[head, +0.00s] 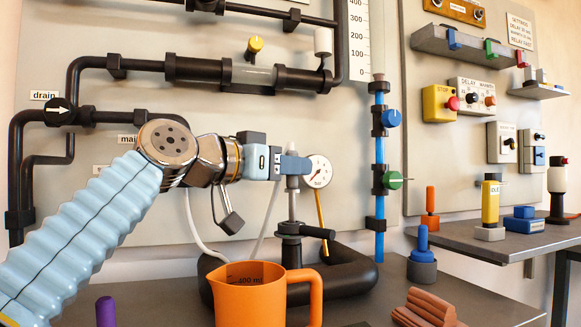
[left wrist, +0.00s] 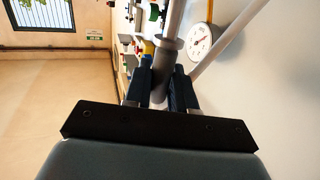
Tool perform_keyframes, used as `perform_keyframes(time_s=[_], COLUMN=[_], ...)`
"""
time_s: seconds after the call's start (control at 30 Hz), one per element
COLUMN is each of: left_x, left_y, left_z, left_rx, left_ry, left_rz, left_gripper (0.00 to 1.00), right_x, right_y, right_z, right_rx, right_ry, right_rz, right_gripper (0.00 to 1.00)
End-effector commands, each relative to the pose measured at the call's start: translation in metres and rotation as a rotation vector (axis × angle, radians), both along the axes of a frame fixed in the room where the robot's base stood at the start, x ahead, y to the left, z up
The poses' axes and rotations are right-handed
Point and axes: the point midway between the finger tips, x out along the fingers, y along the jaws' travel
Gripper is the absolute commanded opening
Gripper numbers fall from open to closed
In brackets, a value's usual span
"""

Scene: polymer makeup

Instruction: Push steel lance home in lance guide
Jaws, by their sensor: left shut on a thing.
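The steel lance (head: 291,205) stands upright, a thin grey rod with a thicker grey grip and a collar. Its lower end goes into the black lance guide (head: 290,250), which has a side handle; how deep it sits inside is hidden. My left gripper (head: 290,167) is shut on the lance's grip, above the guide. In the left wrist view, the two dark fingers (left wrist: 160,90) close around the grey grip, and the lance's rod (left wrist: 175,20) runs on beyond the collar. My right gripper is not in view.
An orange jug (head: 250,300) stands in front of the guide. A round gauge (head: 318,171) and a blue-filled upright tube (head: 379,230) are behind. A purple peg (head: 105,312), brown ribbed block (head: 428,308) and blue-knobbed grey piece (head: 422,265) sit on the bench.

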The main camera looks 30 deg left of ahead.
Motion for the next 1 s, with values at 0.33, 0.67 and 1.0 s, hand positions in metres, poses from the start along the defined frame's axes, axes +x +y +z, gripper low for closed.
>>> perform_keyframes(time_s=[0.33,0.67,1.0], left_x=[-0.001,-0.001,-0.001], left_y=[0.0,0.0,0.0], left_z=[0.019,0.034,0.05], left_rx=[0.0,0.0,0.001], left_ry=[-0.002,-0.002,-0.003], left_rz=[0.0,0.0,0.0], left_gripper=[0.0,0.0,0.0], right_x=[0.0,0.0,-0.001], right_y=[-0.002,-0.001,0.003], right_z=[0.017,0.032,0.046], right_rx=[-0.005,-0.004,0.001], right_ry=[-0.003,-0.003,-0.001], right_rz=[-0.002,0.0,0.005], right_gripper=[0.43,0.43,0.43])
